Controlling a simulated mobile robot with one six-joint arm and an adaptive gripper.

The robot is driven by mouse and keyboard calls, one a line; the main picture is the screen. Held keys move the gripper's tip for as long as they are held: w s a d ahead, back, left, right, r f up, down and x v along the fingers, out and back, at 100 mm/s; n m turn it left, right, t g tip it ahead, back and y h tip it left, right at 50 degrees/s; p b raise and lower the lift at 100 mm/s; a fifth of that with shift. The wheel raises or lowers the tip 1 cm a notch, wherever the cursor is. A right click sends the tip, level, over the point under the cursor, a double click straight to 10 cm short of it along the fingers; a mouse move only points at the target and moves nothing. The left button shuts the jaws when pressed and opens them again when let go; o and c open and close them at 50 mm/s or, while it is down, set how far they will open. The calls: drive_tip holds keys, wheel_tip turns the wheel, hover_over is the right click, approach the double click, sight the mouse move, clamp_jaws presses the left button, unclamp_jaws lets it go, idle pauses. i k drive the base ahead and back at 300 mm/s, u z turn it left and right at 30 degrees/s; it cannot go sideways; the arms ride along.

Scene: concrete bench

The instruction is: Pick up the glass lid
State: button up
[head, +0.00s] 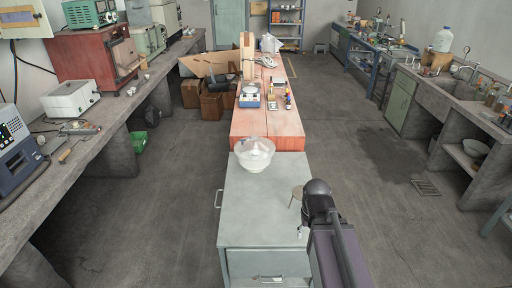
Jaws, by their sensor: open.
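A clear glass vessel (256,163) stands near the far end of the grey cabinet top. Its upper part, which looks like the glass lid (254,146), sits on it with a pale wide rim. The clear glass makes the line between lid and vessel hard to see. My gripper (302,232) is mostly hidden by my own dark arm at the cabinet's right edge. It is nearer to the camera and to the right of the glass, well apart from it. I see nothing held in it.
The grey cabinet top (245,208) is mostly bare. Behind the glass, a reddish wooden bench (268,128) carries a blue-and-white device (249,98) and small bottles. Floor is open on both sides.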

sight(255, 148)
drive_tip(key=u, duration=0.05)
drive_tip(key=i, duration=1)
drive_tip(key=z, duration=0.05)
